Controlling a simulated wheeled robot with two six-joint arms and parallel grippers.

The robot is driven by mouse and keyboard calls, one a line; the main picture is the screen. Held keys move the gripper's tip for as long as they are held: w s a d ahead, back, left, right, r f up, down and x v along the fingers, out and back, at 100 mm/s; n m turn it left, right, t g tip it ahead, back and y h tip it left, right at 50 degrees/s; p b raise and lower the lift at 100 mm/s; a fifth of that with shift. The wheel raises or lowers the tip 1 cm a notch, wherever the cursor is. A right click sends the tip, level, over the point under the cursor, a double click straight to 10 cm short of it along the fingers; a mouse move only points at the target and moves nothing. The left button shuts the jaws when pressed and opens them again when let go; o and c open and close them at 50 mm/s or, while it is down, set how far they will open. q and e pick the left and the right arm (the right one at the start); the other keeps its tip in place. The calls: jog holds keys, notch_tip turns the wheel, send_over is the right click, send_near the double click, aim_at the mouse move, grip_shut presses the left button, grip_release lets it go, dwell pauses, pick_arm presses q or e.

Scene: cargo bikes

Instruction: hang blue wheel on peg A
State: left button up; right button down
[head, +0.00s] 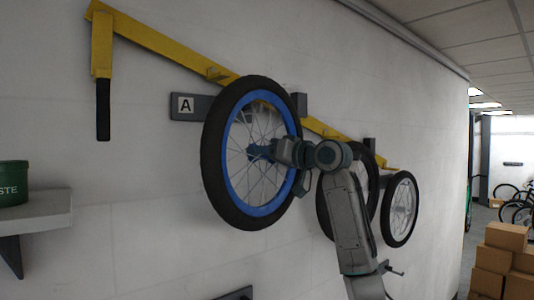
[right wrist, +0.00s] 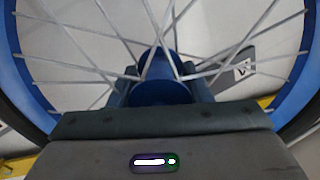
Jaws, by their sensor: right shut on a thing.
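The blue wheel (head: 259,151), with a black tyre and blue rim, is held upright and a little tilted in front of the wall. My right gripper (head: 273,150) is shut on its blue hub, which also shows in the right wrist view (right wrist: 165,84) beyond the gripper (right wrist: 160,122). The grey backing plate (head: 208,107) with the label A (head: 186,105) sticks out left of the tyre. The label also shows upside down in the wrist view (right wrist: 241,69). Peg A itself is hidden behind the wheel, so I cannot tell whether they touch. My left gripper is not in view.
A sloping yellow bar (head: 150,38) runs along the wall behind the wheel. A dark-tyred wheel (head: 323,207), partly behind my right arm, and a silver-rimmed wheel (head: 403,210) hang at right. A green bin (head: 13,185) stands on a shelf (head: 45,212) at left.

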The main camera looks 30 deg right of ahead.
jog(key=shift+w+a+r+p, duration=0.1)
jog(key=shift+w+p, duration=0.25)
jog(key=shift+w, duration=0.75)
jog(key=shift+w+f, duration=0.5)
jog(key=shift+f, duration=0.15)
jog(key=shift+w+f, duration=0.15)
jog(key=shift+f, duration=0.1)
jog(key=shift+a+f, duration=0.1)
jog(key=c, duration=0.9)
grip_release()
jog(key=shift+o, duration=1.2)
